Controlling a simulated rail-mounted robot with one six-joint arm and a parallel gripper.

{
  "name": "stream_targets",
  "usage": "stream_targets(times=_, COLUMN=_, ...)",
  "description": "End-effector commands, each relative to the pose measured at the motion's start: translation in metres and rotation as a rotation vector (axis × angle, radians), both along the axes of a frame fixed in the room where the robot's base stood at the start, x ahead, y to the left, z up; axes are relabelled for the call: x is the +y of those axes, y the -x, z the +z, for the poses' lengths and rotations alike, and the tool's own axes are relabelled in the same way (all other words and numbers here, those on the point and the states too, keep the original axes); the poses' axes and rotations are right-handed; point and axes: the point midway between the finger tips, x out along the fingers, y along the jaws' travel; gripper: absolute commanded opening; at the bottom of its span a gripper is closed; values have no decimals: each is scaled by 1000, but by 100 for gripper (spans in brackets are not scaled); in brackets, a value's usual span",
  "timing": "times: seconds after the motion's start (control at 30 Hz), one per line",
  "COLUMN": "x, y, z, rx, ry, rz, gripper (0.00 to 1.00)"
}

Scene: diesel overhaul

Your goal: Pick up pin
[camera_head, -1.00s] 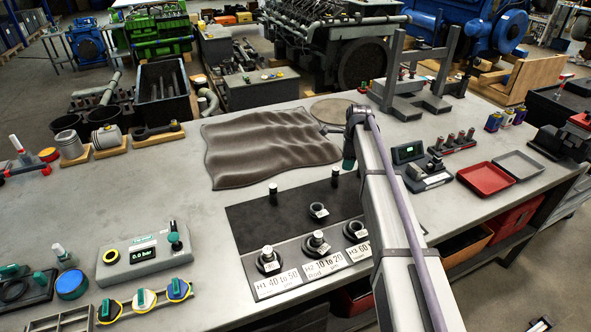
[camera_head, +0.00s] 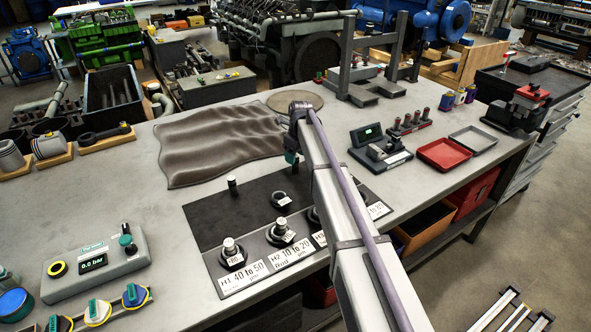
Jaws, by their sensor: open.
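A dark upright pin (camera_head: 232,185) stands on the black mat (camera_head: 205,225) on the bench. Metal pins also stand in dark round bases on the labelled strip: one at H1 (camera_head: 229,247) and one at H2 (camera_head: 281,228). A dark tagged ring (camera_head: 283,200) sits on the mat behind the H2 base. My gripper (camera_head: 291,157) is at the far end of my arm, above the bench near the mat's back edge and right of the dark pin. Only a teal part of it shows clearly; its fingertips are hard to make out. My arm hides the strip's right part.
A crumpled brown cloth (camera_head: 215,145) lies behind the mat. A pressure box (camera_head: 95,263) stands front left. A red tray (camera_head: 443,154), a grey tray (camera_head: 473,139) and a gauge stand (camera_head: 380,152) are to the right. A grey press frame (camera_head: 375,75) stands at the back.

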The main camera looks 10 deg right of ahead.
Motion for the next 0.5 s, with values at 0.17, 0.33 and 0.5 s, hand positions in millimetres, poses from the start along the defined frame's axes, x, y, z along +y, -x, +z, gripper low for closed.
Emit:
stream_targets(times=0.17, x=1, y=-2, z=-43, rx=0, ry=0, rz=1, gripper=59)
stream_targets(times=0.33, x=2, y=-3, z=-48, rx=0, ry=0, rz=1, gripper=59)
stream_targets(times=0.5, x=2, y=-3, z=-46, rx=0, ry=0, rz=1, gripper=55)
